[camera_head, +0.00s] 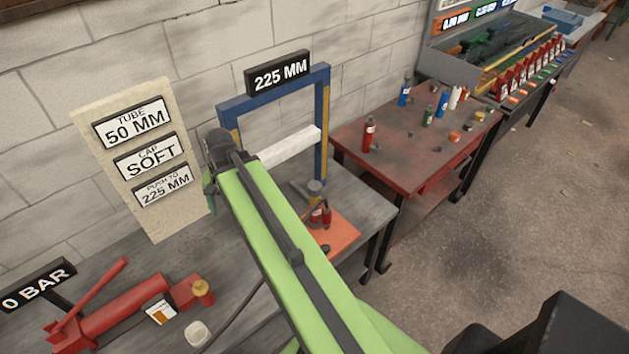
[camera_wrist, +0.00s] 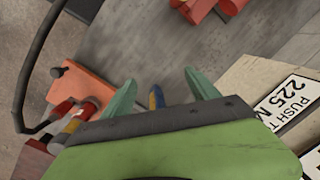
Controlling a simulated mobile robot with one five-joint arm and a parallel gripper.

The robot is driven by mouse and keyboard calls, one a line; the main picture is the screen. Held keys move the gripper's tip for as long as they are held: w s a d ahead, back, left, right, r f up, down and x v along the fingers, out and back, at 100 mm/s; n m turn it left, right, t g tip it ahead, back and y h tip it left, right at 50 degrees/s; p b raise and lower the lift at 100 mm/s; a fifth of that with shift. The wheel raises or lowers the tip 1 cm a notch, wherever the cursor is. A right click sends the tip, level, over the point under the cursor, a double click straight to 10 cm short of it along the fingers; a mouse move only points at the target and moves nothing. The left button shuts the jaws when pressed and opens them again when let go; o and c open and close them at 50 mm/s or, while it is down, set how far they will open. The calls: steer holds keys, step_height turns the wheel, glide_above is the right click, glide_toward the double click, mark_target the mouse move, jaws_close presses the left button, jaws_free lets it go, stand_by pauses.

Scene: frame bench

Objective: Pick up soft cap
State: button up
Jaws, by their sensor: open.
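My gripper (camera_wrist: 162,92) shows two green fingers spread apart in the wrist view, with nothing held between them. A blue and yellow post (camera_wrist: 157,97) shows beyond the gap. In the head view my gripper (camera_head: 210,185) hangs beside the sign board, mostly hidden by my arm. I cannot tell which thing is the soft cap. Small cap-like pieces lie on the red table, among them an orange one (camera_head: 454,136) and a yellow one (camera_head: 478,116). A small pale block (camera_head: 198,333) lies on the grey bench near the red pump.
The sign board (camera_head: 150,150) reads tube 50 mm, cap soft, push to 225 mm. The blue frame (camera_head: 322,110) stands on the grey bench, by an orange plate (camera_head: 342,238). A red hand pump (camera_head: 125,310) lies left. Bottles stand on the red table (camera_head: 395,165). Floor right is clear.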

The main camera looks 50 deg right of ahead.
steer(key=s+d+r+m+t+p, duration=0.1)
steer(key=s+d+r+m+p, duration=0.15)
steer(key=d+m, duration=0.35)
steer(key=s+d+r+m+p, duration=0.1)
steer(key=s+d+r+m, duration=0.2)
steer(key=d, duration=0.6)
steer(key=m+t+y+p, duration=0.1)
steer(key=m+t+p, duration=0.3)
steer(key=m, duration=0.8)
glide_toward(315, 185)
steer(key=shift+g, duration=0.8)
steer(key=w+f+b, duration=0.1)
steer(key=b, duration=0.2)
steer(key=w+f+b, duration=0.1)
steer(key=b, duration=0.3)
steer(key=a+f+b, duration=0.1)
steer(key=f+b, duration=0.1)
steer(key=b, duration=0.2)
steer(key=shift+w, duration=0.4)
steer(key=shift+w+a, duration=0.1)
steer(key=b+x, duration=0.4)
steer(key=shift+f+b, duration=0.35)
steer(key=shift+f, duration=0.35)
steer(key=shift+r, duration=0.15)
jaws_close()
